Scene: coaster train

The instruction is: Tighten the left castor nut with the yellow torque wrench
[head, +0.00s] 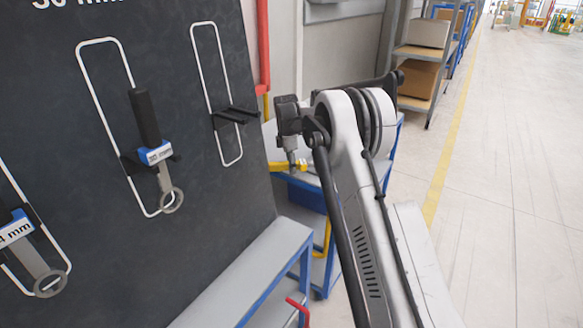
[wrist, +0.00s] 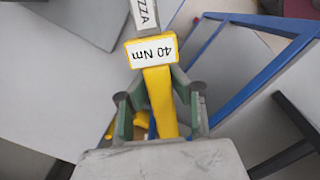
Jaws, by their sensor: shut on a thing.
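My gripper (wrist: 160,108) is shut on the yellow torque wrench (wrist: 158,85), which carries a white label reading 40 Nm. A grey part of the wrench with lettering extends past the label to the top edge of the wrist view. In the head view a yellow piece (head: 279,167), apparently the wrench, shows below the end of my arm, beside the dark board. My fingertips are too small to make out there. I cannot make out the left castor nut in either view.
A dark tool board (head: 95,200) holds a blue-labelled tool (head: 155,155) and another at lower left (head: 30,255). One white outline (head: 195,60) has an empty holder. A grey bench with blue legs (head: 250,265) stands below. Shelves with boxes (head: 415,75) stand behind; the floor at right is clear.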

